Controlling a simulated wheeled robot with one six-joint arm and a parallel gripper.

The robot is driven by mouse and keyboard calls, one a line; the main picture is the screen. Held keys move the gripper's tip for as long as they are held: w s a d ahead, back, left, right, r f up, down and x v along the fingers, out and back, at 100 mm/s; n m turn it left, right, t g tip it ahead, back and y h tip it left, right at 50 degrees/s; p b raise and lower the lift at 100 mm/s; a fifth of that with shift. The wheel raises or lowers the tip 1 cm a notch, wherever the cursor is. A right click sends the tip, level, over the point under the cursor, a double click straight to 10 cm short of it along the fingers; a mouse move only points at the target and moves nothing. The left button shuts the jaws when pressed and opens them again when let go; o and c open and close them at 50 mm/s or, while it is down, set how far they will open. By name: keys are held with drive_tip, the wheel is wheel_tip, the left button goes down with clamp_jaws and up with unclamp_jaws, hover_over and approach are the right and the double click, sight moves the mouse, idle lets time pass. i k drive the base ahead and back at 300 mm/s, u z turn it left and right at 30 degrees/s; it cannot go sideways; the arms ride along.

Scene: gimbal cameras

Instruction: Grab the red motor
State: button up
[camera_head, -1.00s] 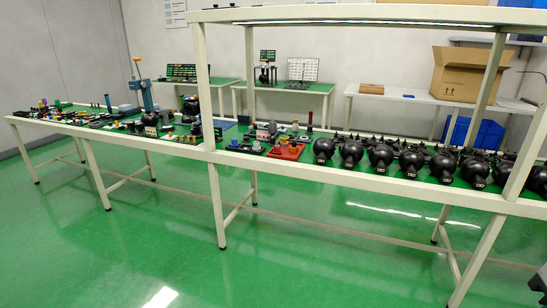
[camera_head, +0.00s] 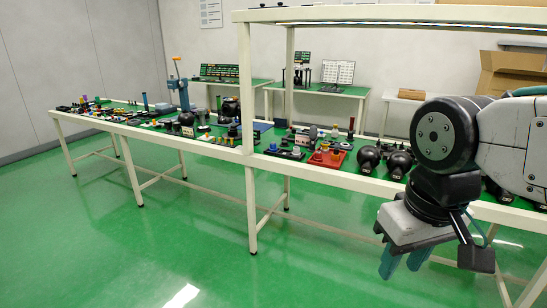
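I cannot make out a red motor for certain. A red tray (camera_head: 343,146) with small parts on it sits on the long workbench (camera_head: 225,150), right of the middle post. A dark red upright cylinder (camera_head: 351,127) stands just behind it. My gripper (camera_head: 404,264) hangs in front of the bench at the right, pointing down. Its two teal fingers are apart with nothing seen between them. It is nearer to me and lower in the picture than the red tray. My arm hides much of the bench's right part.
Round black parts (camera_head: 368,159) stand right of the red tray. A blue-grey press-like device (camera_head: 183,95) and many small parts fill the bench's left. A frame post (camera_head: 246,90) rises from the bench. A cardboard box (camera_head: 510,73) is behind. The green floor (camera_head: 130,250) in front is clear.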

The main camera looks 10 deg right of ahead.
sight(318, 157)
drive_tip(key=u, duration=0.25)
drive_tip(key=i, duration=1.5)
drive_tip(key=z, duration=1)
drive_tip(key=i, duration=0.55)
drive_tip(key=z, duration=0.5)
